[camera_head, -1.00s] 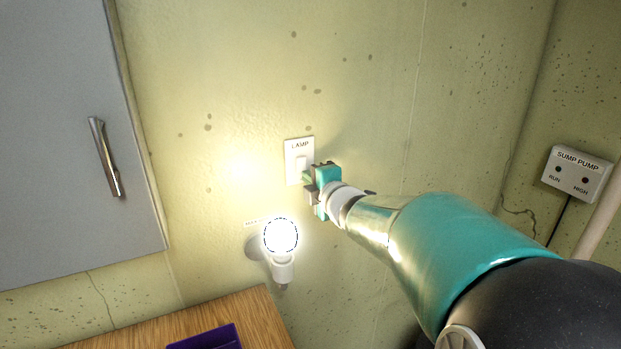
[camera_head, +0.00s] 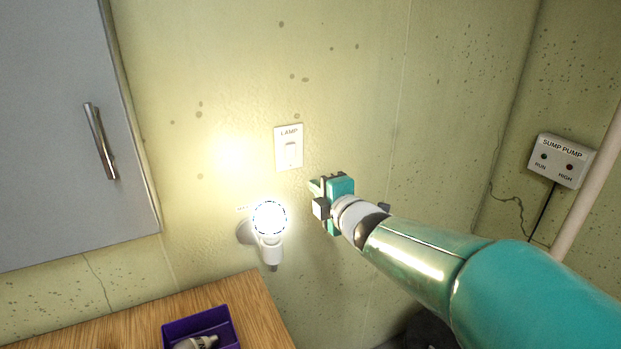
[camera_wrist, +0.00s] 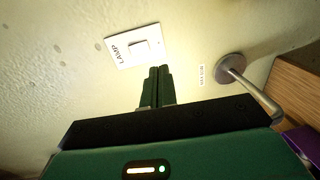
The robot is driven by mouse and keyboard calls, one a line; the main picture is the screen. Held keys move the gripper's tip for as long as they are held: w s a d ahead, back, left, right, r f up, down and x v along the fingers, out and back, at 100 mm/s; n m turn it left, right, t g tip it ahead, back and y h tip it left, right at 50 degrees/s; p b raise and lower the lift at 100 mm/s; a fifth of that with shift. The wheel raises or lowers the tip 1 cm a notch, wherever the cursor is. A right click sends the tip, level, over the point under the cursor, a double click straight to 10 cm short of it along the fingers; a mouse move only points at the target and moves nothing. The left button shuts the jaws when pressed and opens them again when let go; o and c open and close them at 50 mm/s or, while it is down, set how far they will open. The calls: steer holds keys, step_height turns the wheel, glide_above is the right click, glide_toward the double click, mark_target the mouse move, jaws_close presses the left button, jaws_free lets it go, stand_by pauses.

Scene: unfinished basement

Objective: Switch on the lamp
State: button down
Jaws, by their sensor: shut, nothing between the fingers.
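The lamp switch (camera_head: 290,153) is a white rocker on a wall plate marked LAMP (camera_head: 288,135). It also shows in the wrist view (camera_wrist: 139,48). The lamp (camera_head: 269,218) is a bulb in a white holder on a wall mount, and it glows brightly. My gripper (camera_head: 316,186) is shut and empty, below and to the right of the switch plate and apart from it. In the wrist view its closed fingers (camera_wrist: 159,72) point toward the wall, with the plate clear of them.
A grey cabinet (camera_head: 60,130) with a metal handle hangs at the left. A wooden top (camera_head: 255,300) below holds a purple box (camera_head: 228,317) with a bulb inside. A sump pump box (camera_head: 560,160) and a pale pipe (camera_head: 588,190) are at the right.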

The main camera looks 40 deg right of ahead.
steer(key=shift+f+v, duration=0.15)
steer(key=shift+v, duration=0.5)
steer(key=shift+f+v, duration=0.15)
steer(key=shift+v, duration=0.5)
